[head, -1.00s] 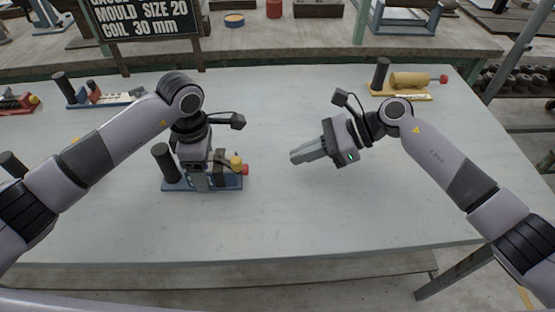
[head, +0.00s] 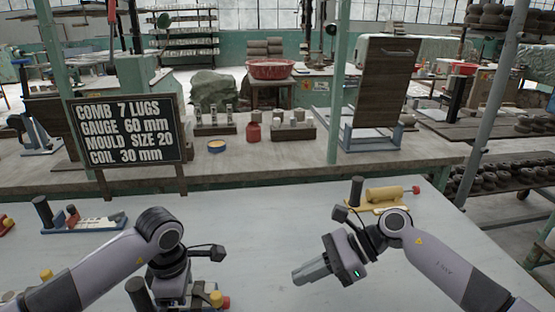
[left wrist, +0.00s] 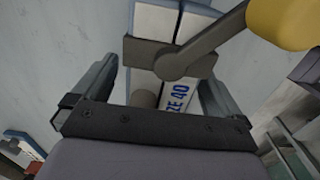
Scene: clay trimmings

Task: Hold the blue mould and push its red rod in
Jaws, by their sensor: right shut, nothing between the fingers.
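In the head view the mould under my left gripper is mostly cut off by the bottom edge. Its black post (head: 138,292), yellow knob (head: 215,297) and the red rod end (head: 227,302) show. In the left wrist view a pale block (left wrist: 152,22) of this mould, with blue lettering ending "ZE 40", lies between the fingers of my left gripper (left wrist: 160,78). The fingers stand wide apart, with a gap beside the block. A yellow part (left wrist: 285,22) is at top right. My right gripper (head: 298,278) is shut and empty above the table, right of the red rod end.
Another blue-based mould (head: 85,222) stands at the left and a yellow one (head: 378,198) at the back right. A sign (head: 127,130) reads comb 7 lugs, gauge 60 mm, mould size 20, coil 30 mm. The table (head: 265,215) between the arms is clear.

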